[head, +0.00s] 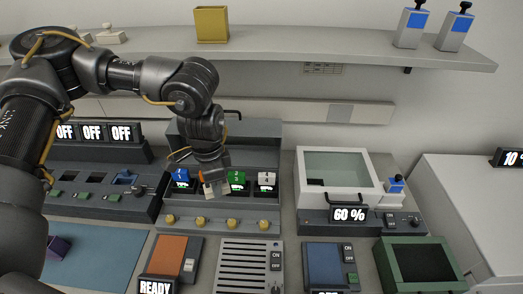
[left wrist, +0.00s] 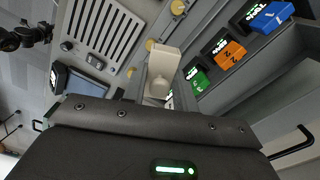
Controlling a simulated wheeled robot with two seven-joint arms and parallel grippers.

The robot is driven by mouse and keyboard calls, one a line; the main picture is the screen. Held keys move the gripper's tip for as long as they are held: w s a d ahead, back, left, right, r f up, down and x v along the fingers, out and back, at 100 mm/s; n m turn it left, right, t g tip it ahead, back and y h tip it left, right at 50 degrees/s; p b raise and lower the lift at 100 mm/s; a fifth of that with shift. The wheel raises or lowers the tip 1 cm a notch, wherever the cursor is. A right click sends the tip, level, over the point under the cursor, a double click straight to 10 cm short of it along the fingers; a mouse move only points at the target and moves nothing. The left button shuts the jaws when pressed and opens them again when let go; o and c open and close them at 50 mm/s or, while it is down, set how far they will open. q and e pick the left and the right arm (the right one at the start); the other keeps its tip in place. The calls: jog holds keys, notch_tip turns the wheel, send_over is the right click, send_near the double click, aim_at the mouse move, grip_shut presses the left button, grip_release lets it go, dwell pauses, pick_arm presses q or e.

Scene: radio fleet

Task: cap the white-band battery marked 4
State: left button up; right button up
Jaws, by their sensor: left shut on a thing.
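My left gripper (head: 212,184) is over the battery dock, in front of the orange and green batteries. It is shut on a pale cap-like piece (left wrist: 163,68), which stands out beyond the gripper body in the left wrist view. The fingertips are hard to make out. The white-band battery marked 4 (head: 266,178) sits in the dock's right-hand slot, to the right of the gripper and apart from it. The green battery (head: 237,177), orange battery (left wrist: 230,51) and blue battery (head: 181,175) sit in the other slots. My right gripper is not in view.
Yellow knobs (head: 232,222) line the dock's front. A glass-lidded box (head: 340,200) showing 60 % stands to the right. A panel with OFF displays (head: 93,132) stands left. The shelf (head: 300,42) above holds a yellow bin (head: 211,25). The blue mat (head: 110,262) is mostly clear.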

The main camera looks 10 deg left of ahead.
pick_arm(q)
jog(key=shift+w+d+f+m, duration=0.1)
jog(key=shift+w+d+m, duration=0.1)
jog(key=shift+m, duration=0.35)
jog(key=shift+w+d+f+m, duration=0.1)
jog(key=shift+d+m, duration=0.1)
jog(key=shift+m, duration=0.35)
jog(key=w+d+n, duration=0.3)
jog(key=w+n, duration=0.2)
jog(key=n, duration=0.6)
jog(key=w+d+f+n+b, duration=0.1)
jog(key=w+d+n, duration=0.2)
jog(key=n, duration=0.8)
jog(key=w+d+f+n+b, duration=0.1)
jog(key=w+d+n, duration=0.2)
jog(key=w+n, duration=0.4)
jog(key=shift+w+f+n, duration=0.1)
jog(key=shift+w+n, duration=0.1)
jog(key=shift+n, duration=0.95)
jog(key=shift+w+f+n, duration=0.1)
jog(key=shift+w+n, duration=0.1)
jog(key=shift+n, duration=0.95)
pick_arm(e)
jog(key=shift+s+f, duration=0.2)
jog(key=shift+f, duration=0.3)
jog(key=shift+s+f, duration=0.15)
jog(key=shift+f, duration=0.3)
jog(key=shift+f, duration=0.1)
